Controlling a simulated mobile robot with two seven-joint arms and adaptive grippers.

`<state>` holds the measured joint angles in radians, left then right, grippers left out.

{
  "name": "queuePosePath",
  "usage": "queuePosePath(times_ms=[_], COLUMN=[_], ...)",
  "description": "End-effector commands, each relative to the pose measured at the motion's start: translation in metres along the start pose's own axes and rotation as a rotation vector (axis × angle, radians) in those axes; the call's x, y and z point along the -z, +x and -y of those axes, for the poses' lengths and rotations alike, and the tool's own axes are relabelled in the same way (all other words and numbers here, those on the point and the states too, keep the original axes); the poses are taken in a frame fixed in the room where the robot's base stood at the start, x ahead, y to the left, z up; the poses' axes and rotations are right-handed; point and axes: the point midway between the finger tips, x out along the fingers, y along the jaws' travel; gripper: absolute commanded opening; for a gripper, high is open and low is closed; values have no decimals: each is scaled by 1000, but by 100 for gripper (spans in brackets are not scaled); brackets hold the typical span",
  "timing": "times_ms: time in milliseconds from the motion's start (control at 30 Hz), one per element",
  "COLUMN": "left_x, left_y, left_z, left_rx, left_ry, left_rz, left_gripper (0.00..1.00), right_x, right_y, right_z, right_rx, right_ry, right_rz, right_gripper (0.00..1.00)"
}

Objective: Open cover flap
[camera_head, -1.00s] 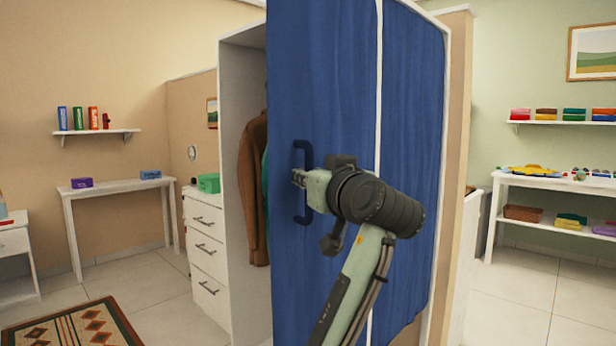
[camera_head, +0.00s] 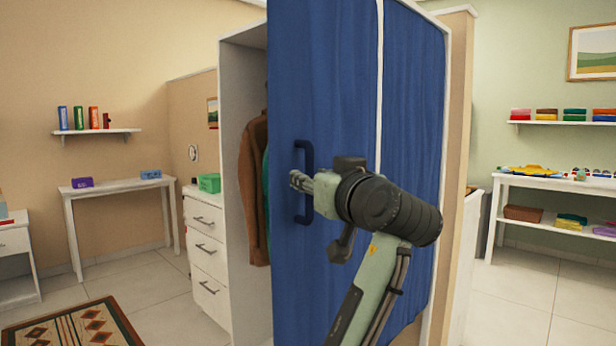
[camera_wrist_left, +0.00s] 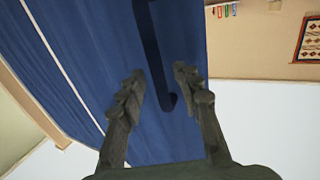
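The blue cover flap (camera_head: 325,80) hangs over the wardrobe front, its left edge standing clear of the wardrobe's left side wall. A dark blue bar handle (camera_head: 304,150) runs upright near that edge. My left gripper (camera_head: 294,182) is at the handle's middle in the head view, partly in front of it. In the left wrist view, the fingers (camera_wrist_left: 158,72) are apart, and the handle (camera_wrist_left: 153,45) passes between the fingertips in the picture. Whether they touch it is hard to tell. My right gripper is not in view.
Inside the wardrobe (camera_head: 242,150), a brown coat (camera_head: 254,185) hangs beside a green garment. A white drawer unit (camera_head: 206,245) with a green box (camera_head: 209,183) stands to the left. A patterned rug (camera_head: 75,330) lies on the floor at left; the tiles around it are clear.

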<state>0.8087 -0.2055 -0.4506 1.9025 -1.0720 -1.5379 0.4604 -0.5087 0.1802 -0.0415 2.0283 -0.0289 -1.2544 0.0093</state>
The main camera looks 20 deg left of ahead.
Motion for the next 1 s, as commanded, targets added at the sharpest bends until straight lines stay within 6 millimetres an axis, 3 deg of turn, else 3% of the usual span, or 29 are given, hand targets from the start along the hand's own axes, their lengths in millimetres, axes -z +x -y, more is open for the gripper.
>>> queuePosePath(times_ms=[200, 433, 867, 1000], left_x=[0, 0, 0, -12], left_y=[-49, -86, -96, -90], left_z=[-1, 0, 0, -6], left_rx=[-5, -2, 0, -29], left_ry=[-3, -2, -1, 50], left_rz=[1, 1, 1, 15], left_gripper=[34, 34, 34, 34], right_x=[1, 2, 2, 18], right_y=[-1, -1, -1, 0], right_z=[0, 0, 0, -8], right_rx=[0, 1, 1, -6], right_ry=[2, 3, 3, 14], right_rz=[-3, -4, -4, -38], right_gripper=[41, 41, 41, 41])
